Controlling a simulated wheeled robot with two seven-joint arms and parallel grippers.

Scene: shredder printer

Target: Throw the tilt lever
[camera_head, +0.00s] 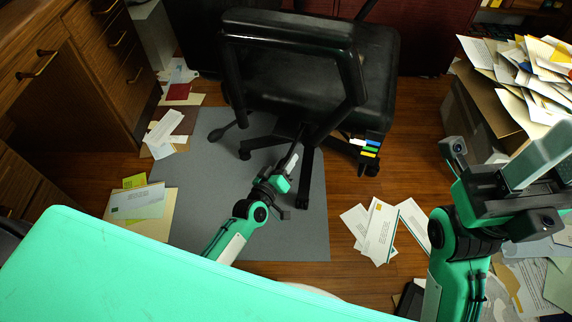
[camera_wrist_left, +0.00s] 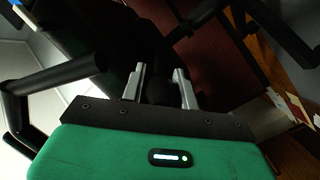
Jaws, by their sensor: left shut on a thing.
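The black office chair (camera_head: 305,85) stands on a grey floor mat, its seat tipped toward the back of the view. My left gripper (camera_head: 291,162) reaches up under the chair, close to its central column. In the left wrist view, my left gripper's two grey fingers (camera_wrist_left: 160,84) are on either side of a dark rounded end, which looks like the tilt lever (camera_wrist_left: 157,92). The gripper is shut on it. The rest of the lever is lost in shadow. My right gripper (camera_head: 542,160) is raised at the right, away from the chair; its finger gap is unclear.
The grey mat (camera_head: 200,200) lies under the chair. A wooden desk (camera_head: 105,75) with drawers stands at the left. Envelopes (camera_head: 380,232) lie on the floor right of the chair. A paper-filled box (camera_head: 470,120) stands at the right.

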